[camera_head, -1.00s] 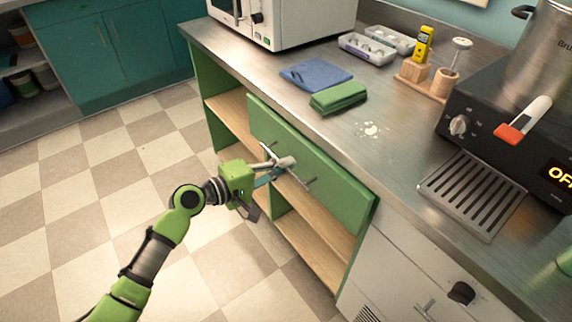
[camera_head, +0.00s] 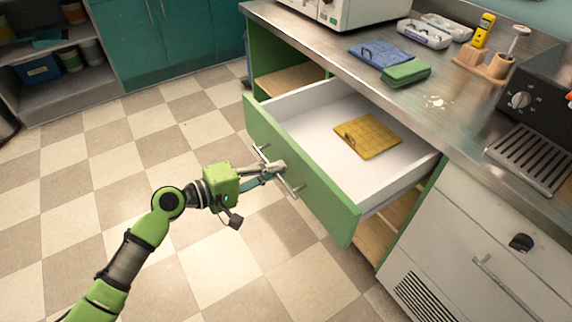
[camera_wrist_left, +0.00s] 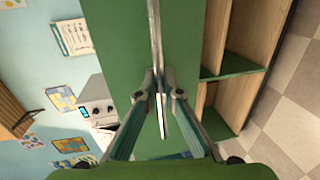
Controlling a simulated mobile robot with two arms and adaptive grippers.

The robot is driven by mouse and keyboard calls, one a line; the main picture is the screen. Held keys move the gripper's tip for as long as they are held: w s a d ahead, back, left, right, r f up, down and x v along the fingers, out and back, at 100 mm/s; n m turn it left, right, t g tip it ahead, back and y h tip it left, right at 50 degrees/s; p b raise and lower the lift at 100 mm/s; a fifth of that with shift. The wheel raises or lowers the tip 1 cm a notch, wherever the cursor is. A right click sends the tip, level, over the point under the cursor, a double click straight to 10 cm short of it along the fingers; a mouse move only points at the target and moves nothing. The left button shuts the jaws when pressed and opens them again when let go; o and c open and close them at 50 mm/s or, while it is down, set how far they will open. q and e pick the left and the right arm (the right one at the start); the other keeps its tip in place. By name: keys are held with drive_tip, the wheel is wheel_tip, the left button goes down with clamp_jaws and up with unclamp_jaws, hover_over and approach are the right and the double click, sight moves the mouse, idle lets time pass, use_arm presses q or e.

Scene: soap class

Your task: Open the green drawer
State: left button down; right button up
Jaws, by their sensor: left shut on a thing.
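The green drawer (camera_head: 309,181) is pulled well out of the counter in the head view, with its white inside showing. A yellow gridded pad or mould (camera_head: 368,136) lies in it. A metal bar handle (camera_head: 290,187) runs along the drawer's front. My left gripper (camera_head: 275,168) is shut on the handle near its middle. In the left wrist view the fingers (camera_wrist_left: 161,98) close around the handle (camera_wrist_left: 155,38), with the green front (camera_wrist_left: 180,30) behind. My right gripper is not in view.
A microwave (camera_head: 345,8), blue cloth (camera_head: 381,54), green cloth (camera_head: 405,73) and wooden stand (camera_head: 483,60) are on the metal counter (camera_head: 405,105). Open shelves (camera_head: 380,238) sit below the drawer. The checkered floor (camera_head: 190,265) before the drawer is clear.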

use_arm(q)
drive_tip(key=v, duration=0.3)
drive_tip(key=shift+a+f, duration=0.1)
drive_tip(key=shift+f, duration=0.25)
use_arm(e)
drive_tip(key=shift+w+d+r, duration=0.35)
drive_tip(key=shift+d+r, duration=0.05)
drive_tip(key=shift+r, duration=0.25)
use_arm(q)
drive_tip(key=c, duration=2.2)
unclamp_jaws()
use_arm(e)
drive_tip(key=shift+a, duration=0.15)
